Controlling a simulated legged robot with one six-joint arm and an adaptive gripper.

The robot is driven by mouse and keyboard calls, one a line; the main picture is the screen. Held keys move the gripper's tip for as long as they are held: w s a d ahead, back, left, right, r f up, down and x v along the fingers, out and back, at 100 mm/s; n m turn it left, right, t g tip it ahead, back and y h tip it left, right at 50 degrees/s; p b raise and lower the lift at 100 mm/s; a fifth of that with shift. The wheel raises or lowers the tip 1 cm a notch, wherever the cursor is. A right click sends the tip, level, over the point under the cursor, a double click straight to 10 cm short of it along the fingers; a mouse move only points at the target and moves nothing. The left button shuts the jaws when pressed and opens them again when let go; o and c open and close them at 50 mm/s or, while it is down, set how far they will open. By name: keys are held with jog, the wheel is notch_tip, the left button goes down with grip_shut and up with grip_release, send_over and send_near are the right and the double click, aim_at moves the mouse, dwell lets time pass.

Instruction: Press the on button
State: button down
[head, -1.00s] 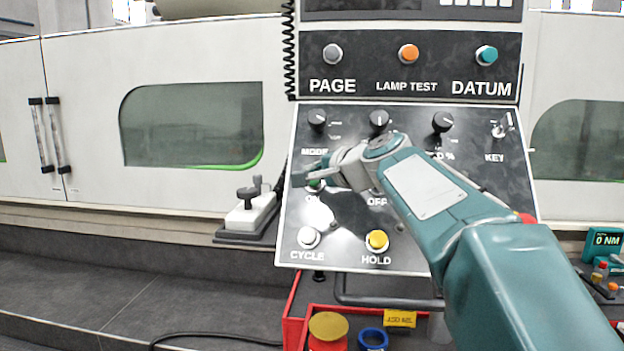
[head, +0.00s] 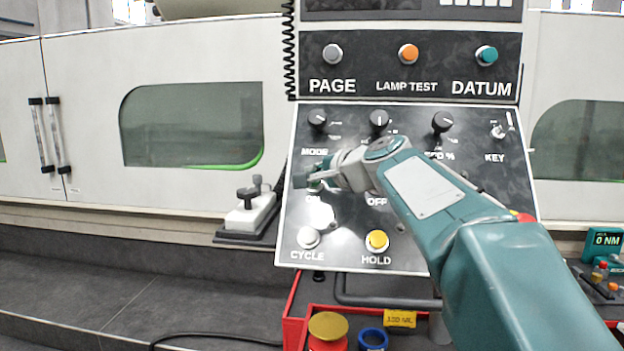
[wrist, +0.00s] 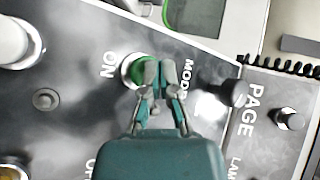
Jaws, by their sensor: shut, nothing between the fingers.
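The green ON button (wrist: 132,72) sits on the sloped control panel beside its ON label (wrist: 109,65) in the wrist view. In the head view the button (head: 314,185) is mostly hidden behind my fingers. My gripper (wrist: 160,64) is shut and empty. In the wrist view its fingertips overlap the right edge of the button, on the side toward the MODE label. In the head view my gripper (head: 304,177) is just above the ON label. I cannot tell whether the fingertips touch the button or the panel.
The white CYCLE button (head: 308,238) and yellow HOLD button (head: 377,240) are lower on the panel. The MODE knob (head: 317,119) is above my gripper. My forearm covers the panel's right part. A red bin (head: 294,325) with a gold-lidded jar (head: 328,326) stands below.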

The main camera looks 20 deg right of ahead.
jog(key=shift+w+d+f, duration=0.2)
jog(key=shift+w+f, duration=0.15)
dwell(1.1)
jog(key=shift+r, duration=0.1)
jog(key=shift+s+a+r, duration=0.3)
jog(key=shift+s+r, duration=0.15)
jog(key=shift+s, duration=0.2)
jog(key=shift+r, duration=0.1)
jog(key=s+r, duration=0.1)
jog(key=s+a+r, duration=0.1)
jog(key=s+r, duration=0.1)
jog(key=shift+s+a, duration=0.3)
jog(key=shift+s, duration=0.05)
jog(key=shift+f, duration=0.1)
dwell(0.4)
jog(key=s+f+n+g+h, duration=0.5)
jog(key=s+f+n+g, duration=0.3)
jog(key=s+f, duration=2.1)
notch_tip(320, 180, down, 3)
jog(key=n, duration=0.4)
jog(key=shift+s+h, duration=0.15)
jog(key=shift+h, duration=0.15)
